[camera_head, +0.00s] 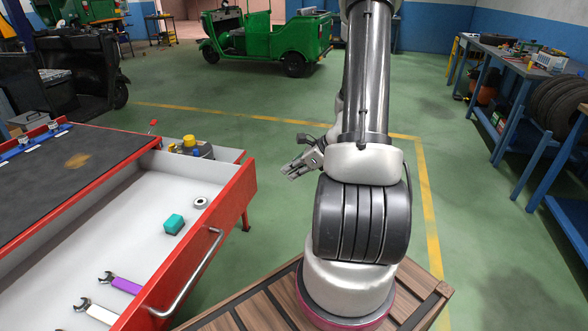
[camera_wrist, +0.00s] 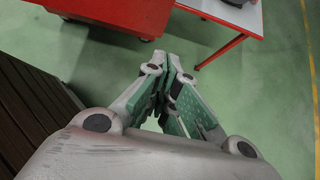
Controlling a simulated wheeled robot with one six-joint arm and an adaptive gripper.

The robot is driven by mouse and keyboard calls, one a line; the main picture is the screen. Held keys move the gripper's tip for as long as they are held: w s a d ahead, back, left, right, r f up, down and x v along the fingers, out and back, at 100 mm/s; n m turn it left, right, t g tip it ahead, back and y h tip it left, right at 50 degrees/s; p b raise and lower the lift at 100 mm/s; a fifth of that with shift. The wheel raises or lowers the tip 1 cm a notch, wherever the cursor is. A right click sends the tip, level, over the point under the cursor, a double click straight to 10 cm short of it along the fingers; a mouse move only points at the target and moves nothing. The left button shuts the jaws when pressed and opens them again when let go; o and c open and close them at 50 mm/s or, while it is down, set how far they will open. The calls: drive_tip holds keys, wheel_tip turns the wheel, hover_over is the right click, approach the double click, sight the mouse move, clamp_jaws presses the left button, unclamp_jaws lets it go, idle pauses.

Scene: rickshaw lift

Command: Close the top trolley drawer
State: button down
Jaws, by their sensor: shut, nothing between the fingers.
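The red trolley stands at the left in the head view, with a dark top (camera_head: 60,165). Its top drawer (camera_head: 262,178) is pulled out, showing a white interior and a long metal handle (camera_head: 190,280) on its red front. My gripper (camera_head: 287,174) is up to the right of the drawer's far front corner, apart from the handle and touching nothing I can see. In the wrist view my gripper (camera_wrist: 174,62) is shut and empty above green floor. Red trolley parts (camera_wrist: 130,14) show at the top there; the handle does not.
The drawer holds a teal block (camera_head: 174,224), a grey ring (camera_head: 201,203) and two wrenches, one purple-handled (camera_head: 126,285). A yellow-capped item (camera_head: 189,146) stands beyond it. Blue workbenches (camera_head: 520,75) line the right. Green floor (camera_head: 280,130) is free ahead; a green rickshaw (camera_head: 280,40) stands behind.

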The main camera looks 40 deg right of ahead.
drive_tip(key=w+a+f, duration=0.4)
drive_tip(key=w+a, duration=0.1)
drive_tip(key=w, duration=0.1)
drive_tip(key=shift+w, duration=0.35)
drive_tip(key=shift+f, duration=0.1)
